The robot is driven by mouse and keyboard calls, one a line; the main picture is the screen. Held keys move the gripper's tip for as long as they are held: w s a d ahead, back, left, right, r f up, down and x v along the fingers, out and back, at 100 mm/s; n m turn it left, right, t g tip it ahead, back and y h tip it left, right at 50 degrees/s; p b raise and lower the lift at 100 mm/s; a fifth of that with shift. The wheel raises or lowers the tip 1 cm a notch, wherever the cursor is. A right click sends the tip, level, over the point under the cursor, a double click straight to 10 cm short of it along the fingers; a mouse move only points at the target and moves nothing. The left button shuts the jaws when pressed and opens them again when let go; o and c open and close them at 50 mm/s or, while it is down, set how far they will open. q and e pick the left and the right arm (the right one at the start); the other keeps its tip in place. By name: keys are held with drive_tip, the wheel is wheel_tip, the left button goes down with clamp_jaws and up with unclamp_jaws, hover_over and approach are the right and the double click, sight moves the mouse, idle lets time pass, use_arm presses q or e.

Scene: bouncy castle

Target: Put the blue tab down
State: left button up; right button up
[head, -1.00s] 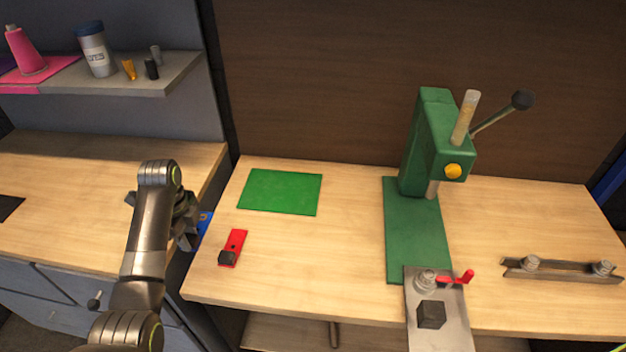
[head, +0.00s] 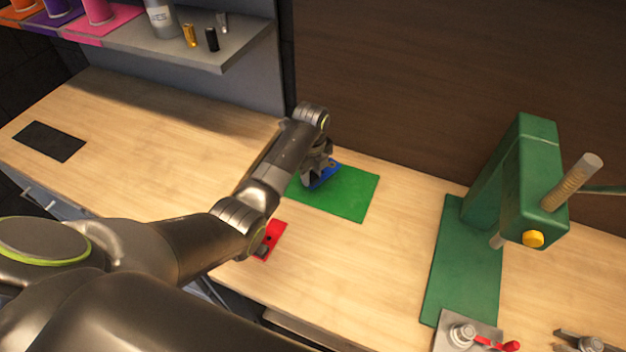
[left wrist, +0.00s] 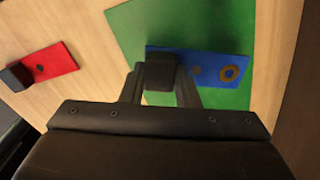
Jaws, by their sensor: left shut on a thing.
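The blue tab (head: 322,176) is at the left part of the green mat (head: 350,196) in the head view. My left gripper (head: 316,178) is shut on it, over the mat. In the left wrist view the blue tab (left wrist: 212,66) lies across the view over the green mat (left wrist: 190,20), with a dark block at its left end between the fingers (left wrist: 160,80). A ring and a small dark spot show on its face. I cannot tell whether the tab touches the mat. My right gripper is not in view.
A red tab (head: 272,238) with a dark block lies on the bench in front of the mat; it also shows in the left wrist view (left wrist: 50,63). A green press (head: 525,180) stands to the right. A shelf (head: 200,50) hangs at the upper left.

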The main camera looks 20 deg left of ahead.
use_arm(q)
wheel_tip(320, 180, down, 3)
drive_tip(key=shift+f, duration=0.45)
drive_tip(key=o, duration=1.1)
drive_tip(key=shift+c, duration=0.2)
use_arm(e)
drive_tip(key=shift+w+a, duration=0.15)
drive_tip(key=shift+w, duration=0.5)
use_arm(q)
drive_tip(key=shift+r, duration=0.2)
wheel_tip(320, 180, up, 11)
drive_tip(key=shift+w+r+b, duration=0.1)
drive_tip(key=shift+r+b, duration=0.05)
drive_tip(key=shift+b, duration=0.6)
drive_tip(key=shift+r, duration=0.35)
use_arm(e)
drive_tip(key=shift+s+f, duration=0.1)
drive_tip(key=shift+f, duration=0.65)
